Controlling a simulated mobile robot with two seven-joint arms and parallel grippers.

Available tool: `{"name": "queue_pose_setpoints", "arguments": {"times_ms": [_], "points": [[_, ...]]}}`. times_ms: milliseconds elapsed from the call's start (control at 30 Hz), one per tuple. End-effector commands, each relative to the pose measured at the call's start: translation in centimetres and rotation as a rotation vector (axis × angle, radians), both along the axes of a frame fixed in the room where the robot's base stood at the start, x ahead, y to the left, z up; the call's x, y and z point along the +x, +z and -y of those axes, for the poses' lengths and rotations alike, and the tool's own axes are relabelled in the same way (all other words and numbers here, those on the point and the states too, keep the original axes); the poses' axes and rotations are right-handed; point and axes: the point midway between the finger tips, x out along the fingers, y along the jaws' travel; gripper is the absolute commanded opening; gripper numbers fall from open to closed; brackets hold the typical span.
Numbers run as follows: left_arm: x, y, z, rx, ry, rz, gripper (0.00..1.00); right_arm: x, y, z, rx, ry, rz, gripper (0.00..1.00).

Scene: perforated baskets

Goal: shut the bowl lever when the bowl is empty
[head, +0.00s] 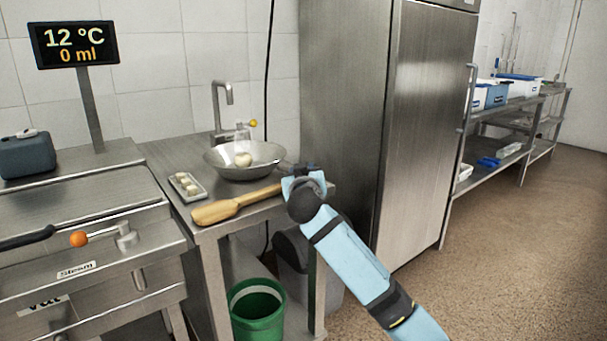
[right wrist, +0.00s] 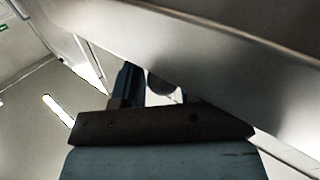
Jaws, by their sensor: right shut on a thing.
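A wide steel bowl (head: 216,163) sits on the steel side table, with a pale round lump (head: 243,160) showing inside it. A small lever with an orange-yellow knob (head: 253,123) stands just behind the bowl, near the tap (head: 228,97). My right gripper (head: 298,172) is at the bowl's right rim and shut on it; the fingertips are mostly hidden in the head view. The right wrist view shows the gripper (right wrist: 155,95) against a large smooth metal surface, apparently the bowl. My left gripper is out of view.
A display (head: 74,44) reads 12 °C and 0 ml. A wooden paddle (head: 230,206) and a small tray (head: 187,186) of pale pieces lie before the bowl. A vat with an orange-knobbed lever (head: 80,239) stands left; a green bin (head: 257,312) is below. A steel cabinet (head: 345,110) stands right.

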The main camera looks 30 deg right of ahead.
Motion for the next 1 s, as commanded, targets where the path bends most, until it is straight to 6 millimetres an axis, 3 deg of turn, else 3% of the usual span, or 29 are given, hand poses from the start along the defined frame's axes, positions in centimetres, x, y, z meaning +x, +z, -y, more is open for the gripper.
{"name": "queue_pose_setpoints", "arguments": {"times_ms": [33,67,167,567,1000], "points": [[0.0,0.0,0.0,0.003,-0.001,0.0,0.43,0.1,0.4,0.0,-0.002,0.003,0.007,0.13],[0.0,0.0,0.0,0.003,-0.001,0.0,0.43,0.1,0.4,0.0,-0.002,0.003,0.007,0.42],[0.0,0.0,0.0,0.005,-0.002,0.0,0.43,0.1,0.3,0.0,-0.001,0.003,0.006,0.63],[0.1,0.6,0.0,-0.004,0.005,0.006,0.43,-0.8,0.2,-0.6,0.0,0.003,0.002,0.63],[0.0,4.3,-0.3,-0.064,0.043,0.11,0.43,-8.9,0.3,-5.2,0.002,0.004,0.003,0.63]]}}
